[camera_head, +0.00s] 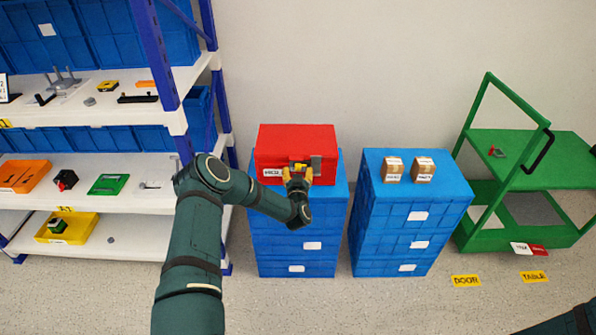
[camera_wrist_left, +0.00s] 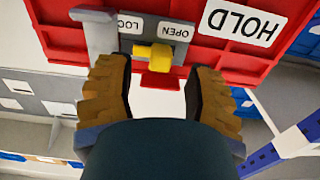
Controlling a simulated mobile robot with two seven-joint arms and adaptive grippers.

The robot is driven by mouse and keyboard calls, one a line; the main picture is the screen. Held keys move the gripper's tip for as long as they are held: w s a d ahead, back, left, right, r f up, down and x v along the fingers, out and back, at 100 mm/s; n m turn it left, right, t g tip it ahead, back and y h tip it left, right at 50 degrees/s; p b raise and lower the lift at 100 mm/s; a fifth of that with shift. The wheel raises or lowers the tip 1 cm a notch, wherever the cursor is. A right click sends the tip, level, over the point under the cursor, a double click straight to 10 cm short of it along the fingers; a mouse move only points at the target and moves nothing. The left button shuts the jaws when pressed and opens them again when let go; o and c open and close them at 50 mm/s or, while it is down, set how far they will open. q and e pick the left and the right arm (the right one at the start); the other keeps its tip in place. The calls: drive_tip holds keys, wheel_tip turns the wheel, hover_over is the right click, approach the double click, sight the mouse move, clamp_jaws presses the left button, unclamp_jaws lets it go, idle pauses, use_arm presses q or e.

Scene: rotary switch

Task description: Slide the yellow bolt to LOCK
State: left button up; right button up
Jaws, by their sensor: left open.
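A red box (camera_head: 296,140) with a white HOLD label (camera_wrist_left: 243,22) sits on a blue drawer cabinet. In the left wrist view, which is upside down, the yellow bolt (camera_wrist_left: 154,54) sits on a grey plate below the OPEN label (camera_wrist_left: 173,31), at the side towards the LOCK label (camera_wrist_left: 128,24). A grey post (camera_wrist_left: 97,35) partly covers LOCK. My left gripper (camera_head: 299,176) is at the box's front. Its tan fingers (camera_wrist_left: 157,78) are open, one on each side of the bolt, with gaps visible. Contact is not visible. My right gripper is out of view.
A second blue cabinet (camera_head: 410,230) with two small cartons (camera_head: 424,168) stands to the right. A green cart (camera_head: 520,160) is at the far right. White shelving (camera_head: 120,225) with bins and parts is at the left. The floor in front is clear.

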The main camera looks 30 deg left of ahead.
use_arm(q)
drive_tip(key=shift+x, duration=1.05)
clamp_jaws()
